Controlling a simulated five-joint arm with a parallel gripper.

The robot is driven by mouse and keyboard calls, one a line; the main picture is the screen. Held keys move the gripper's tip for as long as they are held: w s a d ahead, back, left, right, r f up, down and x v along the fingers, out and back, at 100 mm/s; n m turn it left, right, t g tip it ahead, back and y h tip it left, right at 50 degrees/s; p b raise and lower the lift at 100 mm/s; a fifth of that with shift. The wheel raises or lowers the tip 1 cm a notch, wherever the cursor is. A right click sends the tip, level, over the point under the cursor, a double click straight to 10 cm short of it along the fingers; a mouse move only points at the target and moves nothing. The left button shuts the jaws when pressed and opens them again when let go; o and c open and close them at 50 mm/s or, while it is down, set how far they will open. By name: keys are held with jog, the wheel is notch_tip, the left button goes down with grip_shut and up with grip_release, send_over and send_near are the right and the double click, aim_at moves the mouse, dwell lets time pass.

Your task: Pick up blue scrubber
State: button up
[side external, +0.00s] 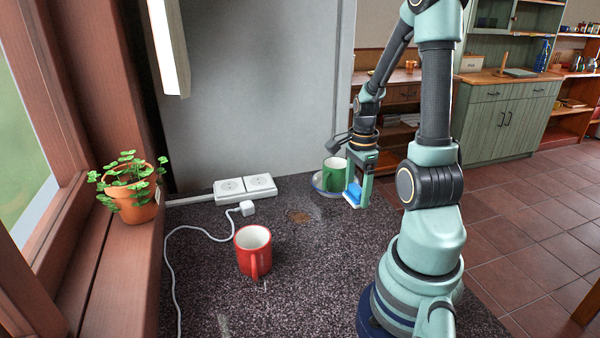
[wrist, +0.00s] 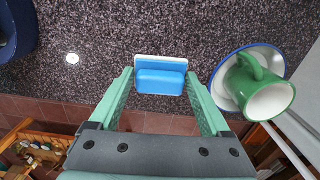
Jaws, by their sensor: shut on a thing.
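The blue scrubber (wrist: 161,80) has a blue body and a white edge layer. It is between the fingertips of my gripper (wrist: 160,77) in the wrist view. My gripper is shut on it, one finger on each side. In the side external view, my gripper (side external: 358,196) points down at the far part of the counter, and the scrubber (side external: 353,191) shows blue between the fingers. It is at or close to the counter top; I cannot tell whether it touches.
A green cup (side external: 334,172) on a blue-rimmed saucer (wrist: 219,88) is close beside my gripper. A red mug (side external: 253,252) stands nearer on the dark speckled counter (side external: 310,270). A power strip (side external: 245,187) with a white cable and a potted plant (side external: 132,200) are at left.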

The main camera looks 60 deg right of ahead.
aim_at(358, 187)
notch_tip(358, 187, up, 12)
jog(key=shift+r, duration=0.25)
